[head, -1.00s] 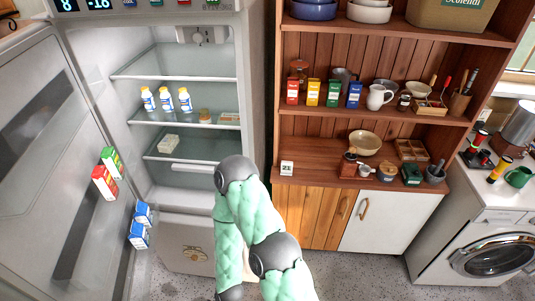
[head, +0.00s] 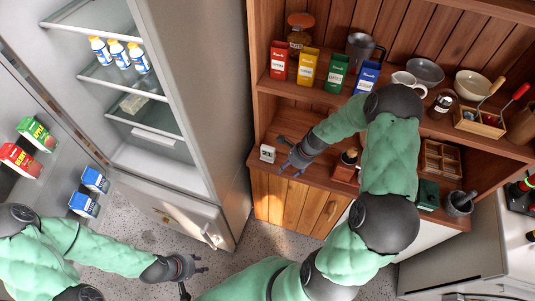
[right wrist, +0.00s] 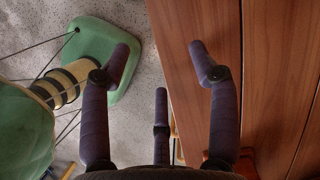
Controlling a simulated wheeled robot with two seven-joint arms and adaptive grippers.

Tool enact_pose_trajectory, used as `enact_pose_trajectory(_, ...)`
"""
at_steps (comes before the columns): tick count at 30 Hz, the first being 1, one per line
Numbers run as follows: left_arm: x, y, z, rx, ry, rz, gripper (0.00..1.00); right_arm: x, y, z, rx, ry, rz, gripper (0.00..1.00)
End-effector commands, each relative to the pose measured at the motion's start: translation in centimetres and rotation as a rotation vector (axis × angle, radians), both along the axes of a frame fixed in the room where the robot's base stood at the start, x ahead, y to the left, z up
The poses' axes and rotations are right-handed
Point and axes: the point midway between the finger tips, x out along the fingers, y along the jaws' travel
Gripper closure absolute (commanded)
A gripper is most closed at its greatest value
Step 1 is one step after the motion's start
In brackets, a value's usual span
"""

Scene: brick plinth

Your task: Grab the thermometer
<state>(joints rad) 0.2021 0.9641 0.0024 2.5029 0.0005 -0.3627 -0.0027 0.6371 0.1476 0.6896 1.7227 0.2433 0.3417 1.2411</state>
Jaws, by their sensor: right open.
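The thermometer (head: 267,153) is a small white box with dark digits on its face. It stands upright near the left front corner of the wooden cabinet's counter. My right gripper (head: 281,155) is open and empty, just right of the thermometer, with its fingers pointing towards it. In the right wrist view my right gripper's fingers (right wrist: 160,65) are spread over the counter edge and the floor, and the thermometer does not show there. My left gripper (head: 197,281) is low over the floor at the bottom, with its fingers apart and nothing between them.
The counter (head: 285,124) is clear behind the thermometer. A wooden grinder (head: 347,162) stands to its right, partly hidden by my right arm. Colored boxes (head: 308,67) stand on the shelf above. The open fridge (head: 205,80) is on the left.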

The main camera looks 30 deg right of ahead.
Motion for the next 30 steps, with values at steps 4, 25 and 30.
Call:
enact_pose_trajectory(4, 0.0, 0.0, -0.3, 0.0, 0.0, 0.001, 0.6, 0.1, -3.3, 1.9, 0.044, 0.016, -0.2, 0.39)
enact_pose_trajectory(25, 0.0, 0.0, -1.5, 0.0, 0.0, 0.001, 0.6, 6.2, 0.2, 2.9, 0.075, 0.027, -0.308, 0.39)
enact_pose_trajectory(30, 0.0, 0.0, -1.5, 0.0, 0.0, 0.001, 0.6, 6.9, 0.7, 2.9, 0.074, 0.027, -0.307, 0.39)
